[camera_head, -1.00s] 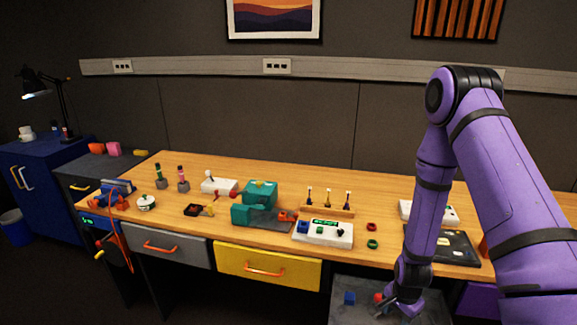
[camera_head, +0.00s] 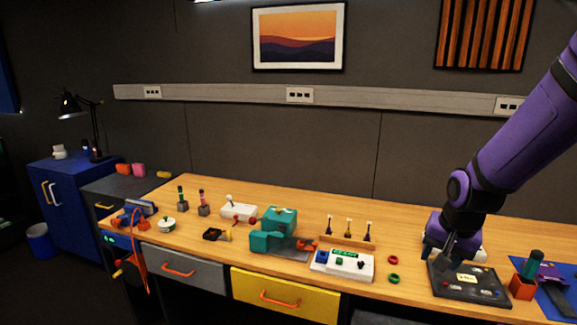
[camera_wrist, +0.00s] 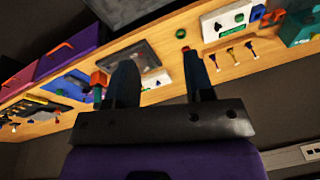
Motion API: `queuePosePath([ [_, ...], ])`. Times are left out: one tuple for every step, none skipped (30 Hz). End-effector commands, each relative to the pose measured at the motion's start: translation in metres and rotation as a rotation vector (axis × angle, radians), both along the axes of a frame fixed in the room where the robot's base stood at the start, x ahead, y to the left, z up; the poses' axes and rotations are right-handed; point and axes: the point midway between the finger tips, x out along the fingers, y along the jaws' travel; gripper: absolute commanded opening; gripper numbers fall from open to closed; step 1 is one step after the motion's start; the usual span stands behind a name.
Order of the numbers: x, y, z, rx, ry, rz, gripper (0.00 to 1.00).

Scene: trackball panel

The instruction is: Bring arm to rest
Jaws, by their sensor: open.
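My gripper (camera_head: 447,252) is at the right side of the desk in the head view, beside the back left edge of the black panel (camera_head: 480,293). In the wrist view my gripper's two fingers (camera_wrist: 157,75) stand apart with nothing between them. The black panel carries small coloured controls and a pale label. My purple arm comes in from the upper right. Whether the fingertips touch anything cannot be told.
A white box with a green display (camera_head: 342,265), a red ring (camera_head: 393,260) and a green ring (camera_head: 393,278) lie left of the panel. An orange holder (camera_head: 521,288) stands right of it. A teal machine (camera_head: 270,240) is farther left. Room above the desk is free.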

Motion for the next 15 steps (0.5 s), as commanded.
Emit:
queuePosePath([
  [-0.006, 0.002, 0.017, -0.007, -0.020, 0.024, 0.48],
  [-0.010, 0.003, 0.025, -0.011, -0.026, 0.040, 0.48],
  [-0.015, 0.004, 0.036, -0.016, -0.037, 0.061, 0.48],
  [-0.020, 0.005, 0.044, -0.021, -0.042, 0.078, 0.48],
  [-0.024, 0.005, 0.052, -0.026, -0.050, 0.093, 0.48],
  [-0.031, 0.006, 0.062, -0.033, -0.059, 0.115, 0.48],
  [-0.036, 0.007, 0.070, -0.037, -0.067, 0.129, 0.48],
  [-0.042, 0.008, 0.077, -0.042, -0.073, 0.145, 0.48],
  [-0.049, 0.009, 0.086, -0.049, -0.082, 0.165, 0.48],
  [-0.054, 0.009, 0.093, -0.055, -0.090, 0.181, 0.48],
  [-0.060, 0.010, 0.100, -0.060, -0.095, 0.197, 0.48],
  [-0.068, 0.011, 0.109, -0.068, -0.105, 0.217, 0.48],
  [-0.074, 0.011, 0.115, -0.074, -0.112, 0.233, 0.48],
  [-0.080, 0.012, 0.121, -0.079, -0.118, 0.247, 0.48],
  [-0.088, 0.013, 0.129, -0.088, -0.128, 0.268, 0.48],
])
